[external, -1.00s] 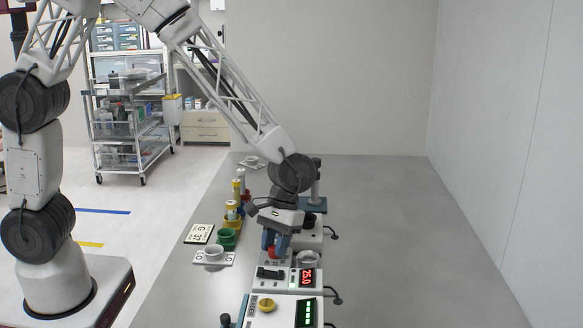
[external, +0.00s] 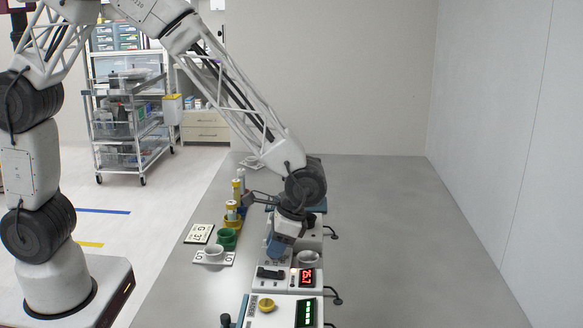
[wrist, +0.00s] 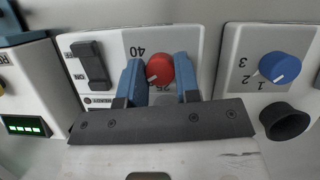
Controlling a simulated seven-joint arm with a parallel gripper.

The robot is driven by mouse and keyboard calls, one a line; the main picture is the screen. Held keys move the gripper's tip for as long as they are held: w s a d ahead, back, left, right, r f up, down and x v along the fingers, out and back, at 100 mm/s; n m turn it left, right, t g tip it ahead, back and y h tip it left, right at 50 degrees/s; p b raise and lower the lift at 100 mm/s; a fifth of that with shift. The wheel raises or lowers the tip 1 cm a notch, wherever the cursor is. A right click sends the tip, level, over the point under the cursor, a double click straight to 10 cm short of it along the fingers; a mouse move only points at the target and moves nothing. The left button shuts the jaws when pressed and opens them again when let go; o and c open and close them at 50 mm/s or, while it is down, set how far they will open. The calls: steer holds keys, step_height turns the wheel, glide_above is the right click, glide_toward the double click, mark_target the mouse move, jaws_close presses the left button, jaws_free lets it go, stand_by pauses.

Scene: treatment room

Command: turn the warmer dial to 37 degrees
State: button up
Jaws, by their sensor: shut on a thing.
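The red warmer dial (wrist: 160,68) sits between the two blue fingers of my gripper (wrist: 161,80) in the wrist view, and they are shut on its sides. A white pointer mark shows on its lower left. The numbers 40 and 25 are printed around it, upside down. The warmer (wrist: 110,48) is a white and grey panel with a black switch (wrist: 91,66) left of the dial. In the external view my gripper (external: 275,250) points down at the warmer and hides the dial. The warmer's red display (external: 307,277) is lit, its digits sideways and hard to read.
A blue dial (wrist: 280,67) marked 1, 2, 3 is on a neighbouring unit at the right in the wrist view. A unit with a yellow knob (external: 266,305) and green display (external: 306,313) is nearest the camera. Cups stand left; the table's right side (external: 420,240) is clear.

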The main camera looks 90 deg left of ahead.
steer(key=m+y, duration=0.1)
steer(key=m, duration=0.2)
steer(key=shift+m, duration=0.3)
steer(key=shift+y, duration=0.3)
steer(key=o, duration=0.9)
steer(key=shift+r, duration=0.15)
steer(key=v, duration=0.7)
steer(key=shift+r, duration=0.25)
